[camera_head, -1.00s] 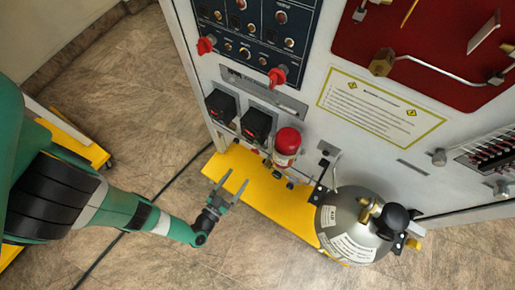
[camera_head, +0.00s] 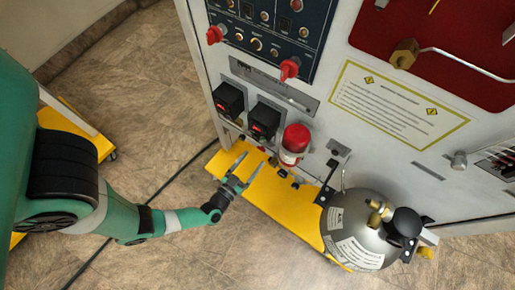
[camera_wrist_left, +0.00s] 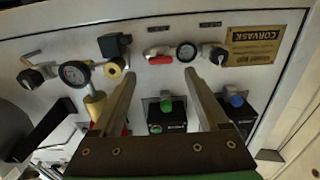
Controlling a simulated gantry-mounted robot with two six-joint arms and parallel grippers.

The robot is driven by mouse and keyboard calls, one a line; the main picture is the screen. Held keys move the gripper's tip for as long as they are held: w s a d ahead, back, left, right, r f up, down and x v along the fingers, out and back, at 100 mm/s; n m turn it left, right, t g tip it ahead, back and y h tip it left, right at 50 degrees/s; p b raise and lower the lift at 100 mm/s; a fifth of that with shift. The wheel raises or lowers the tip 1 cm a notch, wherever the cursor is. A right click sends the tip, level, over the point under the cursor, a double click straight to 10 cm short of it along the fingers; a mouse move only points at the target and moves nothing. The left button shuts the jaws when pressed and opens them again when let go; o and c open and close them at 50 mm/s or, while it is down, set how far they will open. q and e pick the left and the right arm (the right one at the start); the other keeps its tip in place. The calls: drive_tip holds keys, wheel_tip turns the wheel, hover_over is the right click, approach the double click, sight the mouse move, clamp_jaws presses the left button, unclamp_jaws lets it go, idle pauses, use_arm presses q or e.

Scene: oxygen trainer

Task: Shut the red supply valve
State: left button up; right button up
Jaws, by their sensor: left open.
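A small valve with a red lever handle (camera_wrist_left: 160,59) sits on the pale panel in the left wrist view, beside a round gauge (camera_wrist_left: 186,52). My left gripper (camera_wrist_left: 160,75) is open and empty, and the lever shows between and beyond its fingertips. I cannot tell the exact distance to it. In the head view the left gripper (camera_head: 252,161) is over the yellow base, below the cabinet's black boxes. I cannot make out the lever valve in the head view. Two red knobs, an upper left one (camera_head: 216,33) and a lower right one (camera_head: 289,69), are on the dark blue panel there.
A red-topped cylinder (camera_head: 295,140) and a grey gas tank (camera_head: 358,225) stand right of the gripper. Black boxes (camera_head: 264,121) jut from the cabinet above it. The yellow base (camera_head: 285,205) runs along the front. Open floor (camera_head: 165,110) lies at left.

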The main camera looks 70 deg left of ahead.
sight(261, 149)
use_arm(q)
drive_tip(key=b+x, duration=0.1)
drive_tip(key=x, duration=0.3)
drive_tip(key=shift+w+a, duration=0.15)
drive_tip(key=shift+a, duration=0.05)
clamp_jaws()
